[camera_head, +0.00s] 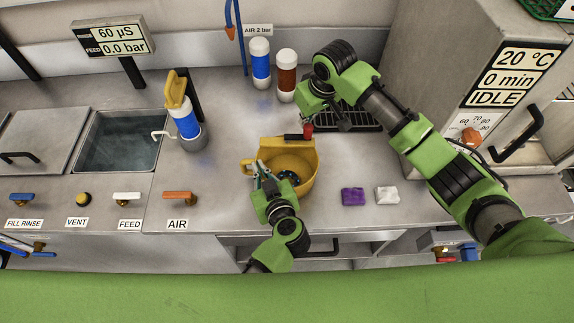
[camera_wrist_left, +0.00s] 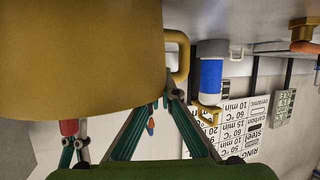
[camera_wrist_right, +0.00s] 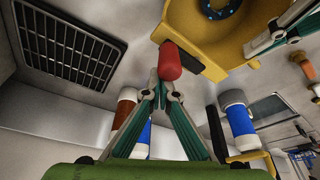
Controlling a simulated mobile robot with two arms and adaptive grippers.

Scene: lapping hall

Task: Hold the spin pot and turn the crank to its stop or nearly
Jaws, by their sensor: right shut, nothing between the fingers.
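The yellow spin pot (camera_head: 308,182) stands on the steel counter, with small dark and blue rings inside. It fills the upper left of the left wrist view (camera_wrist_left: 80,60). The crank is a dark bar (camera_head: 293,137) with a red knob (camera_head: 308,131), at the pot's far rim. My right gripper (camera_wrist_right: 160,82) is shut with its fingertips at the red knob (camera_wrist_right: 170,62); they seem to touch it, with nothing clearly between them.
A black grate (camera_head: 355,118) lies behind the pot to the right. Two capped bottles, blue (camera_head: 261,65) and brown (camera_head: 287,78), stand behind. A purple cloth (camera_head: 352,196) and a white cloth (camera_head: 387,195) lie right of the pot. A water basin (camera_head: 118,142) is at left.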

